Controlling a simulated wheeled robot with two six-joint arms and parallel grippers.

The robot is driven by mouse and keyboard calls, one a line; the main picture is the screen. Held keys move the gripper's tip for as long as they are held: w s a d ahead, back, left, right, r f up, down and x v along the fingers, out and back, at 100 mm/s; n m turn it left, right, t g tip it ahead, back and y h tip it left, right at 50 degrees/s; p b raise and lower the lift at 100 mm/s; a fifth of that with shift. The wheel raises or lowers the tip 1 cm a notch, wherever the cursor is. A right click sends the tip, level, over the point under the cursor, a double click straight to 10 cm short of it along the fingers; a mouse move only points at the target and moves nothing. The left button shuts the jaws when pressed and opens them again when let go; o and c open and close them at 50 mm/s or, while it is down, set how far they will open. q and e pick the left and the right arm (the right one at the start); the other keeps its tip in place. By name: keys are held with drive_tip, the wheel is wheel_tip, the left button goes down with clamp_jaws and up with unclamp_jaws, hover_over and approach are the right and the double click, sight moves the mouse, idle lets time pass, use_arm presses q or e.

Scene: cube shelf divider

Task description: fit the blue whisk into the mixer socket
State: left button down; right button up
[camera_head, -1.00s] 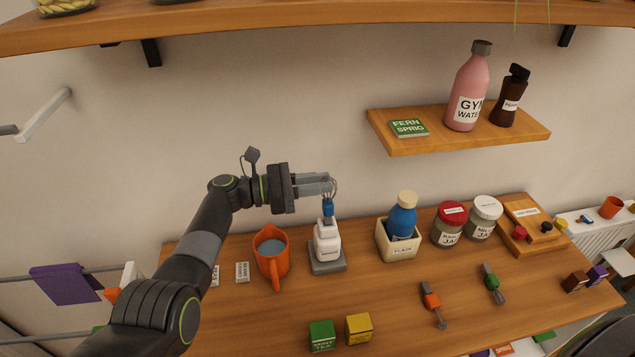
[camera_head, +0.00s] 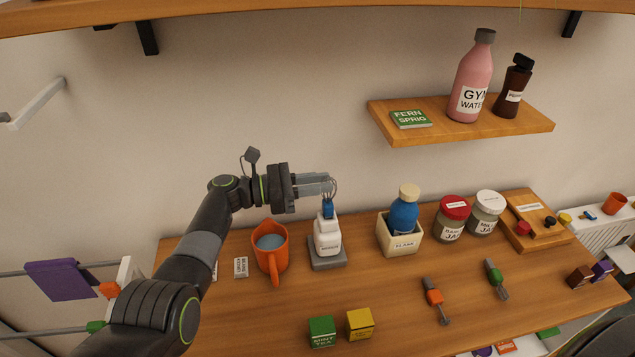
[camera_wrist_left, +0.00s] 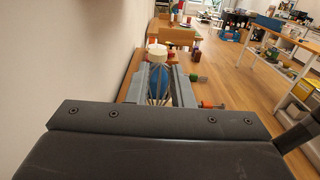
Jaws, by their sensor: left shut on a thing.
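The blue whisk (camera_head: 328,208) stands upright, wire loops up, with its blue handle end at the top of the white mixer (camera_head: 327,238). I cannot tell how deep it sits in the socket, which is hidden by the handle. The mixer stands on its grey base on the wooden table. My left gripper (camera_head: 318,184) reaches in from the left and is shut on the whisk's wires above the mixer. In the left wrist view the whisk's wires (camera_wrist_left: 158,88) show between the fingers, with a blue flask behind. My right gripper is not in view.
An orange jug (camera_head: 270,250) stands just left of the mixer. A cream holder (camera_head: 399,242) with the blue flask (camera_head: 404,213) stands to the right, then two jars (camera_head: 452,220). Green and yellow boxes (camera_head: 360,323) stand in front. A wall shelf (camera_head: 470,124) hangs above right.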

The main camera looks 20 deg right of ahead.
use_arm(q)
drive_tip(key=shift+f+b, duration=0.35)
drive_tip(key=shift+f, duration=0.1)
drive_tip(key=c, duration=1.2)
unclamp_jaws()
drive_tip(key=a, duration=0.1)
drive_tip(key=a+p, duration=0.1)
drive_tip(key=a, duration=0.1)
drive_tip(key=w+a+p, duration=0.1)
drive_tip(key=a, duration=0.1)
